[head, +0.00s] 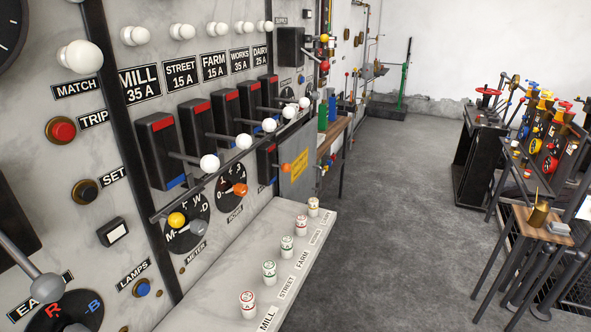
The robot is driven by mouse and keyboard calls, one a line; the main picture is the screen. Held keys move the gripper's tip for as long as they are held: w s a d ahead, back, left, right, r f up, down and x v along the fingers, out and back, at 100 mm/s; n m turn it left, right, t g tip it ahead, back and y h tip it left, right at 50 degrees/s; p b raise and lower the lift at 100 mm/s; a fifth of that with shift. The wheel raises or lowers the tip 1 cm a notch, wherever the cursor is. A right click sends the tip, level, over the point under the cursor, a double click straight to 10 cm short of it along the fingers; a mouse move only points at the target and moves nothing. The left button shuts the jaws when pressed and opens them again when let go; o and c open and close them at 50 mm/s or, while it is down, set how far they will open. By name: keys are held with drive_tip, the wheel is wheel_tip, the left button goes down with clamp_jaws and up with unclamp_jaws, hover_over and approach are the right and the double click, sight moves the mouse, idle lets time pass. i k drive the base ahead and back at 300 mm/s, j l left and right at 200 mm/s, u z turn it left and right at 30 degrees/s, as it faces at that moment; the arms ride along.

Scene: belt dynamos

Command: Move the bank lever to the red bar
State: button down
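No lever in view is labelled as the bank lever. Several black switches stand in a row on the grey panel, each with a red bar (162,124) at its top; the nearest shows a blue bar (176,182) at its bottom. Their levers end in white balls, the nearest under MILL (209,163). These balls lie in one line, sticking out between the red and blue ends. A dark rod (225,168) runs below the switches. A yellow ball (177,219) sits near its near end, by the meter dial; I cannot tell what it joins. My gripper is not in view.
A ledge (215,285) with several labelled fuses (269,272) juts out below. An orange knob (239,189) and a grey-ball lever (47,286) also stick out. The concrete floor (400,220) is clear; a cluttered bench (545,235) stands right.

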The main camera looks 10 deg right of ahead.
sight(286, 167)
drive_tip(key=i+l+u, duration=0.3)
drive_tip(key=u, duration=0.2)
drive_tip(key=i+l+u, duration=0.15)
drive_tip(key=l+u, duration=0.3)
drive_tip(key=i+l+u, duration=0.15)
drive_tip(key=l+u, duration=1.3)
drive_tip(key=l, duration=0.15)
drive_tip(key=k, duration=0.05)
